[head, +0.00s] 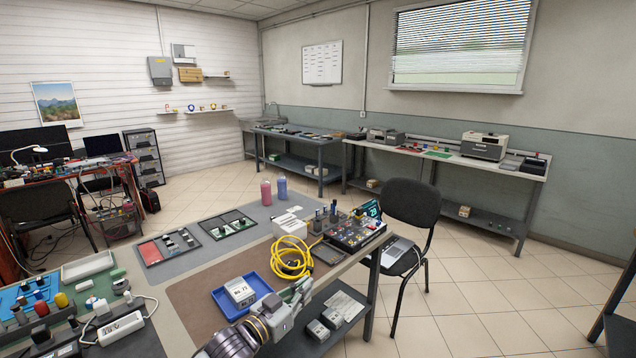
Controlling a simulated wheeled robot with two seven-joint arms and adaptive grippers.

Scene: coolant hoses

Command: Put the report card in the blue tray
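The blue tray (219,302) lies on the brown mat on the near bench. A white, block-like item (240,291) with dark printing lies inside it; I cannot tell if this is the report card. No other thing shows clearly as the report card. My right gripper is out of view.
A yellow coiled hose (291,262) lies behind the gripper, beside a white box (290,224) and a black connector panel (355,234). A black chair (410,203) stands right of the bench.

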